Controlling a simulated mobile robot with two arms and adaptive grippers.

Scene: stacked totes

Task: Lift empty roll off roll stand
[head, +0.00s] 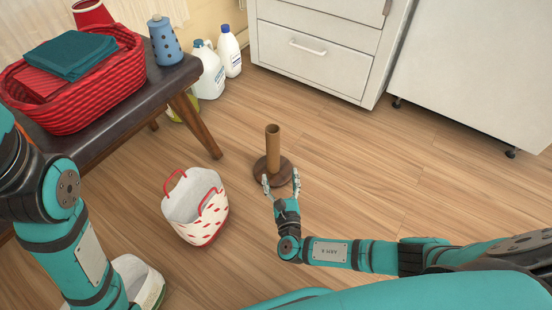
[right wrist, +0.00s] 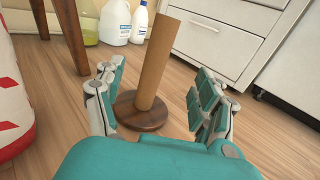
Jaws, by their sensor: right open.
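The empty roll (head: 272,146) is a bare brown cardboard tube standing upright on the roll stand (head: 260,172), which has a round dark wooden base on the floor. My right gripper (head: 282,180) is open, with its fingers pointing toward the stand from the near side. In the right wrist view the tube (right wrist: 158,60) rises between the two spread fingers (right wrist: 155,95), just beyond them, and the base (right wrist: 140,113) lies lower down. I see no contact with the tube. My left arm shows at the left edge, but its gripper is out of view.
A white basket with red handles (head: 180,207) stands left of the stand. White jugs (head: 209,75) and drawers (head: 310,65) are behind. Floor to the right is clear.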

